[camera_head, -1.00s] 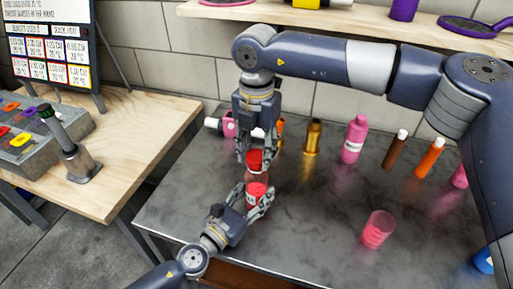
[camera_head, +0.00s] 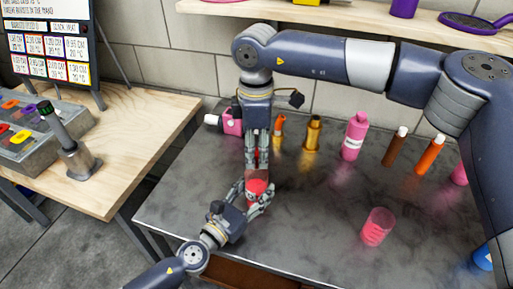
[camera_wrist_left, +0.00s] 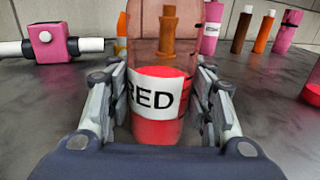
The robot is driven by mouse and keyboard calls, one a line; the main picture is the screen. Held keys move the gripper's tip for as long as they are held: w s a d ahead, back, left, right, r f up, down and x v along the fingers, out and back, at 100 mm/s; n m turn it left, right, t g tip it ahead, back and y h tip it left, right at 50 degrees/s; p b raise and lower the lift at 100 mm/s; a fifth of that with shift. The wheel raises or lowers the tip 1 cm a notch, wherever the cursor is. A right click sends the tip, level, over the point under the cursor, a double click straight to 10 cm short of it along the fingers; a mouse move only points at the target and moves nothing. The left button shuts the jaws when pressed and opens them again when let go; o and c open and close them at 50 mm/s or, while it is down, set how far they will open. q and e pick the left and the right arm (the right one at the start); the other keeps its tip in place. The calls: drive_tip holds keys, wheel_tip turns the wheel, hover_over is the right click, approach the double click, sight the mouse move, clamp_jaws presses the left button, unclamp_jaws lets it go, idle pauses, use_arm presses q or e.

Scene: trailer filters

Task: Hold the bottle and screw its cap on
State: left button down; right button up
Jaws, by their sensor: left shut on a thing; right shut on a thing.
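The bottle (camera_head: 257,187) is clear with red contents and stands upright on the metal table. The left wrist view shows its white label reading RED (camera_wrist_left: 153,95) and its pale see-through upper part; its top is out of that frame. My left gripper (camera_head: 258,199) is shut around the bottle's lower part, with a finger on each side in the left wrist view (camera_wrist_left: 158,110). My right gripper (camera_head: 257,167) points straight down above the bottle, shut on the red cap (camera_head: 263,157). Only a sliver of cap shows between its fingers. I cannot tell how the cap's thread sits.
A pink block with a white end (camera_head: 231,121), gold bottles (camera_head: 312,136), a pink bottle (camera_head: 354,138), and brown (camera_head: 395,147) and orange (camera_head: 430,156) bottles stand behind. A cup with pink contents (camera_head: 376,228) stands at right. The table's left part is clear.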

drive_tip(key=m, duration=0.3)
drive_tip(key=shift+m, duration=0.3)
drive_tip(key=o, duration=0.7)
drive_tip(key=shift+r, duration=2.25)
drive_tip(key=shift+c, duration=0.3)
